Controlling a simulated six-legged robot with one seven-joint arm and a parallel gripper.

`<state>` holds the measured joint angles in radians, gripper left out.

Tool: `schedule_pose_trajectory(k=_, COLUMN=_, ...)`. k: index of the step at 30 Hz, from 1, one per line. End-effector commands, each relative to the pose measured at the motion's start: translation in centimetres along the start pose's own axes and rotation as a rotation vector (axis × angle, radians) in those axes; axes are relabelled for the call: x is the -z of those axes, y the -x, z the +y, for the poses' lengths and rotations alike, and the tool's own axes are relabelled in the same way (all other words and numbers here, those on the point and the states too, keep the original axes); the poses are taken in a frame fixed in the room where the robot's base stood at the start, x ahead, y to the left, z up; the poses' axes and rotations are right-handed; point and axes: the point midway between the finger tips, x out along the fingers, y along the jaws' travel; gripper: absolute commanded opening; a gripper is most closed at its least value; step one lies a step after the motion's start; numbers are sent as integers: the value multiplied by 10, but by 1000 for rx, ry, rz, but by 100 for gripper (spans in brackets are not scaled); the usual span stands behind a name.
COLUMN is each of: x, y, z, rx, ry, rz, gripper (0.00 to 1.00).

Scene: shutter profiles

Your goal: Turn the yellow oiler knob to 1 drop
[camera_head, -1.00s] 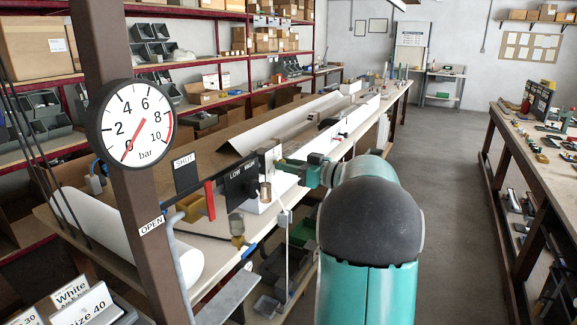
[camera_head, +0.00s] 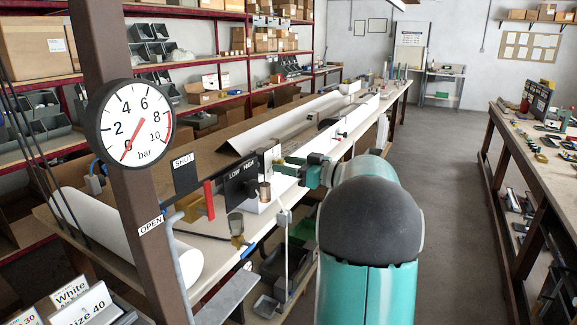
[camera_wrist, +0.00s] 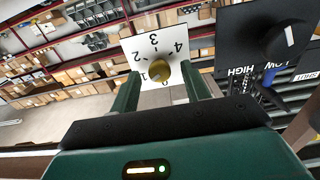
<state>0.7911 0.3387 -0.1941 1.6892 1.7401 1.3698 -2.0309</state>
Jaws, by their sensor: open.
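In the wrist view, the yellow oiler knob (camera_wrist: 160,70) sits on a white dial plate (camera_wrist: 142,47) marked from 0 to 4. The 0 and 1 are near the bottom, partly crowded by the knob. I cannot make out where the knob points. My gripper (camera_wrist: 161,74) is open, its two green fingers on either side of the knob; I cannot tell whether they touch it. In the head view, my gripper (camera_head: 290,165) reaches left towards the small white plate (camera_head: 267,160) at the bench front. The knob is too small to make out there.
A black LOW/HIGH panel (camera_head: 241,181) with a dark selector knob (camera_wrist: 283,42) stands close beside the dial plate. A pressure gauge (camera_head: 135,125) hangs on the brown post at left. A red handle (camera_head: 209,200) and small filter bowls are nearby. The right aisle is clear.

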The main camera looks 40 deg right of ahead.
Motion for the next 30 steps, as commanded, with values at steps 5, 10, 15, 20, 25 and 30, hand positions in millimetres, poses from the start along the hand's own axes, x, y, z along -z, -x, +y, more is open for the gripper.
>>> schedule_pose_trajectory(k=5, x=0, y=17, z=0, rx=-2, ry=1, rz=0, gripper=47)
schedule_pose_trajectory(k=10, x=0, y=52, z=1, rx=-4, ry=0, rz=0, gripper=47)
schedule_pose_trajectory(k=15, x=0, y=91, z=0, rx=-3, ry=0, rz=0, gripper=47)
schedule_pose_trajectory(k=20, x=0, y=120, z=0, rx=-2, ry=0, rz=-1, gripper=47)
schedule_pose_trajectory(k=25, x=0, y=135, z=0, rx=0, ry=0, rz=-1, gripper=47)
schedule_pose_trajectory(k=30, x=0, y=137, z=0, rx=1, ry=0, rz=-1, gripper=47)
